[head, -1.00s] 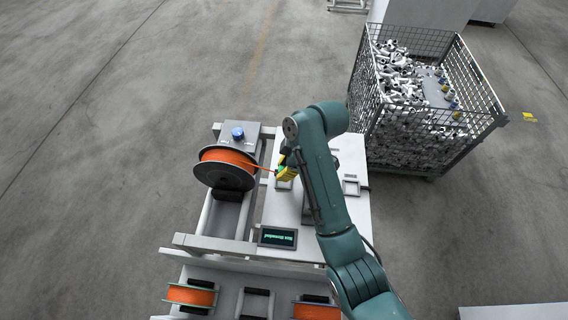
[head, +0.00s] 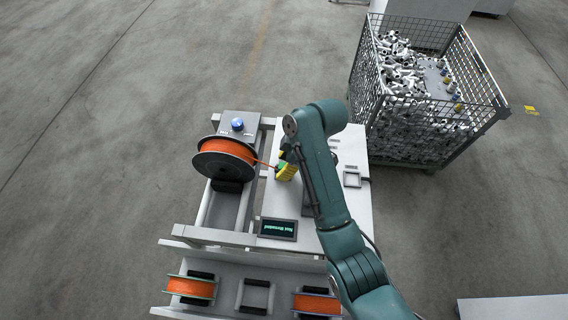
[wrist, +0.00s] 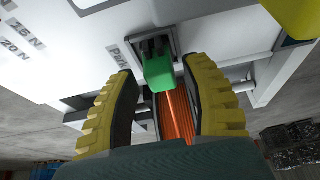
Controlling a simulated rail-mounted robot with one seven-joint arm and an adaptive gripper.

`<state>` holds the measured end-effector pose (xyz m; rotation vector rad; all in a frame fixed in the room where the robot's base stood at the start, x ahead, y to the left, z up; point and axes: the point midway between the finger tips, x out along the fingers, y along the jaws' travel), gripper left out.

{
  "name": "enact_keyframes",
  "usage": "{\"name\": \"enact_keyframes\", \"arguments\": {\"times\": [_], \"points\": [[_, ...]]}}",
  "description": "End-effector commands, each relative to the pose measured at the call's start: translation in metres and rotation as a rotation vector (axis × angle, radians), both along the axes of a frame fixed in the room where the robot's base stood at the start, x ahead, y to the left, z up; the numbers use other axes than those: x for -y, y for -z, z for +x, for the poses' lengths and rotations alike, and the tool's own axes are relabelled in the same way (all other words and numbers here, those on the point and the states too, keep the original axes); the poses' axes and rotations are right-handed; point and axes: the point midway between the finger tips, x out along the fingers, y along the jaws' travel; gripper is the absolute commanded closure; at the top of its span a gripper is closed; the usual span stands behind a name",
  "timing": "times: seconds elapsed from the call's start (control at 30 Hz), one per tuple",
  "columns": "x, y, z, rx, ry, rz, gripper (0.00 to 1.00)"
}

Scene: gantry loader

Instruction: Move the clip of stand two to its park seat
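The green clip (wrist: 158,72) shows in the wrist view between the two yellow fingers of my gripper (wrist: 158,68). The fingers are open, with a narrow gap on each side of the clip. The clip is at a dark-framed seat (wrist: 163,42) beside partly hidden lettering that looks like PARK. I cannot tell how deep it sits. In the head view, my gripper (head: 285,172) is over the white stand top (head: 335,222), right of an orange spool (head: 223,160). An orange strand (head: 264,163) runs from this spool to the gripper.
A dark display (head: 278,229) lies at the front of the stand top. An empty square seat (head: 352,179) is to the right. A wire bin (head: 428,105) full of white fittings stands behind right. Spools (head: 191,288) sit on the front rack. A blue knob (head: 237,124) is behind.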

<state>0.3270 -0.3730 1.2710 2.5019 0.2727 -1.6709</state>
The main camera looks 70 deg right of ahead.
Motion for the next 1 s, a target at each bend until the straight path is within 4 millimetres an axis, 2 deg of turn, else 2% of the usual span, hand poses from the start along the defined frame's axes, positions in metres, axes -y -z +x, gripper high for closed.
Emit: {"name": "enact_keyframes", "arguments": {"times": [0.17,0.27,0.37,0.57,0.83,1.0], "points": [[0.001,-0.007,-0.002,0.001,0.001,-0.002,0.52],[0.003,-0.023,-0.009,0.003,0.002,-0.004,0.52],[0.005,-0.047,-0.018,0.004,0.003,-0.006,0.52],[0.006,-0.064,-0.026,0.0,0.001,0.0,0.52],[0.009,-0.098,-0.04,0.0,0.001,0.0,0.52],[0.01,-0.109,-0.044,0.0,0.001,0.0,0.52]]}}
